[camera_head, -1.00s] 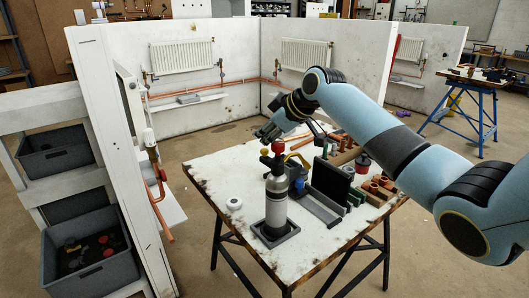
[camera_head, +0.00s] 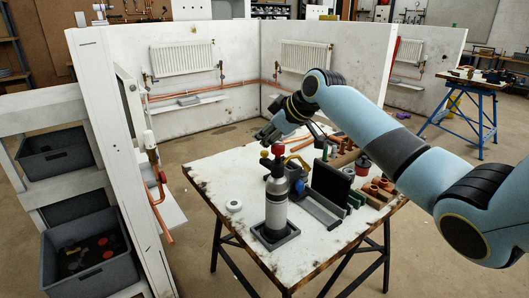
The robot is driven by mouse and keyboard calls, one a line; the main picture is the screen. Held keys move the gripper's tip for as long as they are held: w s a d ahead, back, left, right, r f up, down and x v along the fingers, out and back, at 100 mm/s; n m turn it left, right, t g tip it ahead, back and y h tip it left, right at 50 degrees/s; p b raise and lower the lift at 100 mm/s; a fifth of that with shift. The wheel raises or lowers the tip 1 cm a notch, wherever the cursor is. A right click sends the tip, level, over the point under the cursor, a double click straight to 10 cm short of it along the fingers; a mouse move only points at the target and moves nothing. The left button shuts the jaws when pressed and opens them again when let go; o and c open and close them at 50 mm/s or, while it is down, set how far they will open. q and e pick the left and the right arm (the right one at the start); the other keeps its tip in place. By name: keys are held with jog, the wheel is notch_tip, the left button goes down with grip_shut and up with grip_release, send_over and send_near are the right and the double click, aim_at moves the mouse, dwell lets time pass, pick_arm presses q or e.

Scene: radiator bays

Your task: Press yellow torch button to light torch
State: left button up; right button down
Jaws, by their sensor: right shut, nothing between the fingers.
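No flame shows. My right gripper (camera_head: 264,138) is shut and empty, pointing left just above the yellow button in the picture. A small gap shows between them; I cannot tell the depth. My left gripper is not in view.
Right of the torch on the white table (camera_head: 225,183) are a blue tool (camera_head: 296,180), a black upright panel (camera_head: 331,183), a grey channel and copper fittings. A white roll (camera_head: 234,206) lies left of the torch. The table's left part is mostly clear.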

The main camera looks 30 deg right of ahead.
aim_at(266, 152)
jog(key=shift+f, duration=0.4)
jog(key=shift+s+a+f+b, duration=0.1)
jog(key=shift+s+f+b, duration=0.1)
jog(key=shift+f, duration=0.3)
jog(key=shift+s+f+b, duration=0.1)
jog(key=shift+f+b, duration=0.1)
jog(key=shift+f, duration=0.25)
dwell(1.0)
jog(key=shift+r+p, duration=0.55)
jog(key=shift+p, duration=0.1)
jog(key=shift+d, duration=0.25)
jog(key=shift+r, duration=0.1)
jog(key=r+p, duration=0.5)
jog(key=shift+w+r, duration=0.2)
jog(key=shift+r, duration=0.1)
jog(key=shift+f, duration=0.1)
